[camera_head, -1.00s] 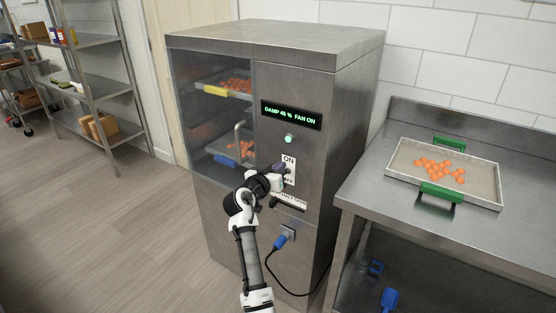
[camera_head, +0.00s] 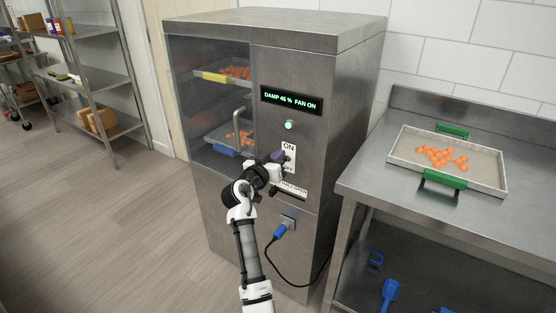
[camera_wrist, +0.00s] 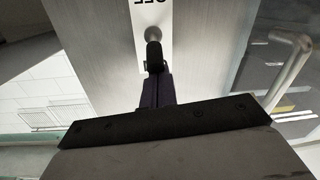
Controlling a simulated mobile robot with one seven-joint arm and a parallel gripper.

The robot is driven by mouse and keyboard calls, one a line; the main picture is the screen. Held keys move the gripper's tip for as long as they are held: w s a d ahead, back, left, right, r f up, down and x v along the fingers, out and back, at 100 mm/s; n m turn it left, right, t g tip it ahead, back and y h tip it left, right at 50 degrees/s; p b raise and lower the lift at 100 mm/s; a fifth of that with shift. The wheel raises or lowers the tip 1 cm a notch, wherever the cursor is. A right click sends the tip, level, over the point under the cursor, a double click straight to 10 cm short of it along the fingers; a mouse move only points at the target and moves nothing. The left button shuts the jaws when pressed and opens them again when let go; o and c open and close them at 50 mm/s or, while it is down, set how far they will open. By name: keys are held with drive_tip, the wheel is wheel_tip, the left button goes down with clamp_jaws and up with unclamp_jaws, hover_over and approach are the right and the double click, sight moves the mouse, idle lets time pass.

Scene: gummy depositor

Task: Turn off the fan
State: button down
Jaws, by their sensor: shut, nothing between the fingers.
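The steel cabinet (camera_head: 292,213) shows a lit display (camera_head: 291,100) reading "DAMP 45 % FAN ON". Below it a round green light (camera_head: 289,126) glows. Under that is a white switch label (camera_head: 290,147) with "ON" at the top; my gripper hides part of it. My gripper (camera_head: 280,156) is at this label, with shut, empty fingers. In the wrist view the picture is upside down: my shut fingers (camera_wrist: 156,90) point at a dark switch lever (camera_wrist: 154,52) on the label, with "OFF" lettering at the top edge. Whether they touch the lever I cannot tell.
A glass door with a metal handle (camera_head: 237,128) is left of the switch; trays of orange gummies sit behind it. A blue plug (camera_head: 280,232) and cable are below. A steel table (camera_head: 368,190) with a gummy tray (camera_head: 398,157) stands right. The floor at left is clear.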

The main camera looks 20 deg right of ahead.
drive_tip(key=shift+f+h+b, duration=0.3)
drive_tip(key=shift+f+b, duration=0.05)
drive_tip(key=shift+b, duration=0.9)
drive_tip(key=s+a+f+t+h+b, duration=0.4)
drive_tip(key=s+a+f+b, duration=0.2)
drive_tip(key=b, duration=1.7)
drive_tip(key=shift+a+n, duration=0.3)
drive_tip(key=shift+a, duration=0.7)
